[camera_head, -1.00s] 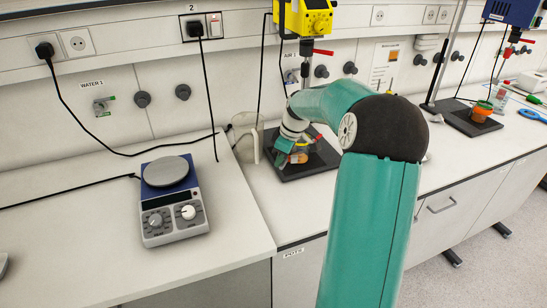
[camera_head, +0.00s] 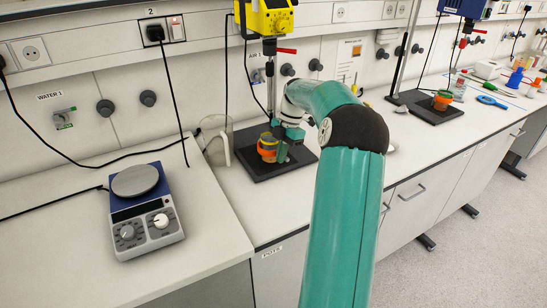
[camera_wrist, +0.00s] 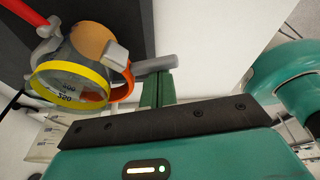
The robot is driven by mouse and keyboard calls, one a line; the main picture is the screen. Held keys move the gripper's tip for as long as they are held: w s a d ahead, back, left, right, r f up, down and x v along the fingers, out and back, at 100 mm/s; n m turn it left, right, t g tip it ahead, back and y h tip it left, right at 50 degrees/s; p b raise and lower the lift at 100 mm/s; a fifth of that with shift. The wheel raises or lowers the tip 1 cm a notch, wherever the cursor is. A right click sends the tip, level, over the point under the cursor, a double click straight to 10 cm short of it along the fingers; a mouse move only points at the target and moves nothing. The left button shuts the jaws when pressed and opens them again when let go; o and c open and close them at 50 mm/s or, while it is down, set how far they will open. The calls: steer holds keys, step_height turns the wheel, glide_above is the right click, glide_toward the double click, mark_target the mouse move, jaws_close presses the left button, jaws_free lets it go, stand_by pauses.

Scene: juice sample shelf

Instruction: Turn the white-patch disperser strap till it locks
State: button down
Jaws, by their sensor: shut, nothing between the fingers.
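A clear beaker (camera_wrist: 72,80) with a yellow rim and printed graduations stands on the black base plate of the yellow disperser; in the head view the beaker (camera_head: 266,152) looks orange-yellow. An orange strap (camera_wrist: 124,84) runs round it, with a pale block (camera_wrist: 116,56) on it. A grey bar (camera_wrist: 154,65) lies beside the block, by my fingers; I cannot tell whether they touch. My gripper (camera_wrist: 156,88) is shut and empty, just right of the beaker. It also shows in the head view (camera_head: 283,152). I cannot make out the strap's lock.
The yellow disperser (camera_head: 270,16) hangs above, with a red lever at its side. The black base plate (camera_head: 258,171) lies under the beaker. A clear jug (camera_head: 215,142) stands left of it, and a hotplate (camera_head: 142,205) farther left. A blue disperser (camera_head: 470,7) is at the right.

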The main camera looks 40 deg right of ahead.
steer(key=shift+w+d+n+g, duration=0.2)
steer(key=shift+d+n+g, duration=0.1)
steer(key=shift+d+n, duration=0.85)
steer(key=shift+w+d, duration=0.2)
steer(key=shift+d, duration=0.35)
steer(key=shift+w+d, duration=0.2)
steer(key=shift+d, duration=0.5)
steer(key=shift+r, duration=0.15)
steer(key=v, duration=1.1)
steer(key=shift+r, duration=0.3)
